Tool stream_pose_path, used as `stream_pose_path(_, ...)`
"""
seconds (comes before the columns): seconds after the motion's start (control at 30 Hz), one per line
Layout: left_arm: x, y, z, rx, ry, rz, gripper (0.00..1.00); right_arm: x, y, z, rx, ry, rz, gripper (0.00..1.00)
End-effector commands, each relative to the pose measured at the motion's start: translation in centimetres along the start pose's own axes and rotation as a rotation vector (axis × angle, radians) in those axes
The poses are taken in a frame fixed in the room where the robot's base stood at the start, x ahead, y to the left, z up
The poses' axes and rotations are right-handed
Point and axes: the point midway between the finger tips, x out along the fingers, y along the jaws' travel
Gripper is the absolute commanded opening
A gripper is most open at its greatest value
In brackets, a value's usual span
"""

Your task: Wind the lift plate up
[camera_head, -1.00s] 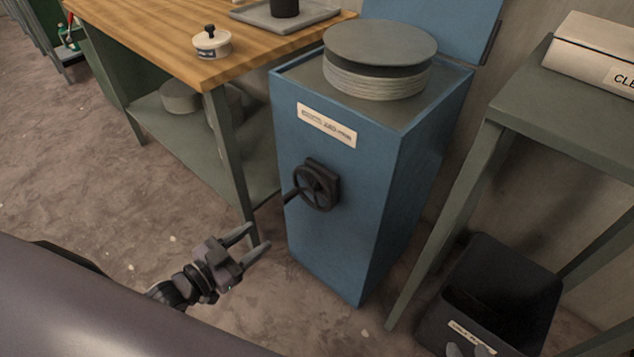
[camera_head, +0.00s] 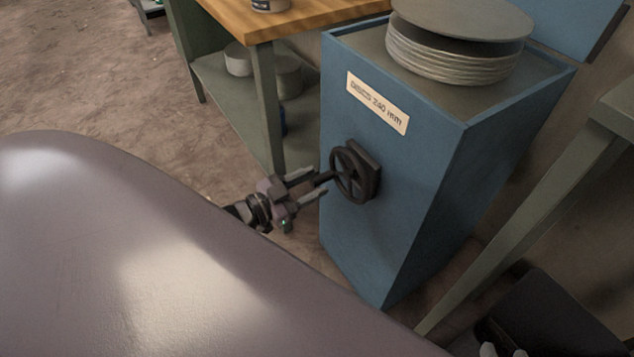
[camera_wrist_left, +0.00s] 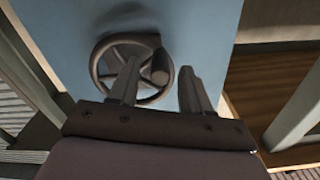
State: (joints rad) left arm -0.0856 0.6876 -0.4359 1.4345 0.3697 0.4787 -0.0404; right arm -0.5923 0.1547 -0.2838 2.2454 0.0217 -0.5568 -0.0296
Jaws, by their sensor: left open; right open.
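A blue cabinet (camera_head: 405,210) carries a stack of grey discs (camera_head: 450,60) at its open top. A lift plate under the discs cannot be made out. A dark handwheel (camera_head: 354,172) with a crank knob sits on the cabinet's front; the wheel also shows in the left wrist view (camera_wrist_left: 110,45). My left gripper (camera_head: 318,184) is open at the crank knob (camera_wrist_left: 160,66). In the left wrist view the knob shows between the fingers, nearer the left one; contact cannot be told. My right gripper (camera_head: 503,351) shows only open fingertips at the bottom edge.
A wooden-topped bench (camera_head: 300,22) with a lower shelf stands left of the cabinet. A green-grey table (camera_head: 540,190) stands close on the right, with a black bin (camera_head: 550,310) beneath it. Bare floor (camera_head: 90,80) lies at the left.

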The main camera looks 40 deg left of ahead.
Motion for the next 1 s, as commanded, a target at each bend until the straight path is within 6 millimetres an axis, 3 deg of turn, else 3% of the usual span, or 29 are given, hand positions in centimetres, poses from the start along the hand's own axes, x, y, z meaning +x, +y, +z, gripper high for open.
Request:
stream_pose_path(0.2, 1.6, 0.1, 0.1, -0.001, -0.001, 0.0, 0.48, 0.3, -0.2, -0.3, 0.021, 0.013, -0.015, 0.43)
stream_pose_path(0.5, 1.8, 0.0, 0.0, -0.001, -0.002, 0.0, 0.48, 0.4, -0.3, -0.3, 0.023, 0.014, -0.018, 0.43)
stream_pose_path(0.63, 1.8, 0.0, 0.0, -0.001, -0.002, 0.0, 0.06, 0.4, -0.3, -0.3, 0.023, 0.012, -0.018, 0.43)
stream_pose_path(0.67, 1.8, 0.0, 0.0, -0.001, -0.002, 0.0, 0.0, 0.4, -0.3, -0.2, 0.023, 0.012, -0.018, 0.43)
stream_pose_path(0.87, 1.8, -0.2, -0.3, 0.027, -0.001, -0.001, 0.0, 0.3, -0.2, -0.5, 0.019, 0.011, -0.015, 0.43)
stream_pose_path(1.0, 1.8, -0.8, -1.1, 0.163, -0.001, -0.001, 0.0, -0.2, 0.2, -1.4, -0.002, 0.009, 0.005, 0.43)
